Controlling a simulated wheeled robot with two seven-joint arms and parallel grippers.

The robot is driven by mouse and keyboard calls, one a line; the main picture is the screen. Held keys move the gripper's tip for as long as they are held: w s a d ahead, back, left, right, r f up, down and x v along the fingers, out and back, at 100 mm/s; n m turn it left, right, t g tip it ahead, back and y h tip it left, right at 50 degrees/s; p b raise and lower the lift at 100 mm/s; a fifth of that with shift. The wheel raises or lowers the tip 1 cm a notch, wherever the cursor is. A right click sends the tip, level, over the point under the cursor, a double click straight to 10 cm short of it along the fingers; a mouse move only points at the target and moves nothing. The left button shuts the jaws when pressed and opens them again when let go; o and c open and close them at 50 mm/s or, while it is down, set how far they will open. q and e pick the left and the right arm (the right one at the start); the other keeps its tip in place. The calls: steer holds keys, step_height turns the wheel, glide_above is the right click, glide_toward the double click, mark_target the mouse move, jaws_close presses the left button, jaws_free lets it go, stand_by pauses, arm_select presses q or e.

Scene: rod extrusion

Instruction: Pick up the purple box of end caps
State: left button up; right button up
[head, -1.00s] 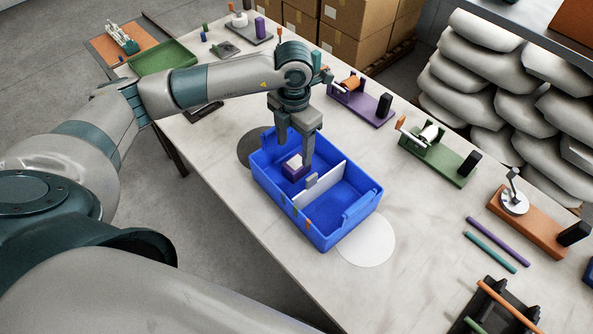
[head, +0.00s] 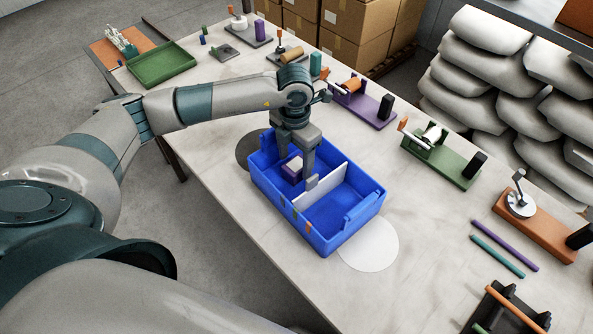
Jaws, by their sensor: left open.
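The purple box (head: 291,175) with pale contents on top sits in the left compartment of the blue bin (head: 335,240). A white divider (head: 322,188) splits the bin. My left gripper (head: 296,164) points down into that compartment, open. One finger is at the box's far left side and the other at its right, near the divider. The box shows between them, and part of it is hidden by the fingers. I cannot tell whether the fingers touch it. My right gripper is not in view.
The bin stands on a pale table between a dark disc (head: 250,150) and a white disc (head: 370,246). Purple (head: 362,106), green (head: 440,163) and orange (head: 535,228) fixtures line the right side. Two rods (head: 497,257) lie at the lower right. A green tray (head: 162,66) is at the back left.

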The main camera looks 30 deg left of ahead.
arm_select(q)
step_height(320, 180, down, 3)
steer(key=shift+w+r+b, duration=0.1)
steer(key=shift+r+b, duration=0.05)
steer(key=shift+b, duration=0.25)
steer(key=shift+c, duration=0.6)
steer(key=c, duration=1.1)
steer(key=shift+o, duration=0.2)
steer(key=shift+r, duration=0.1)
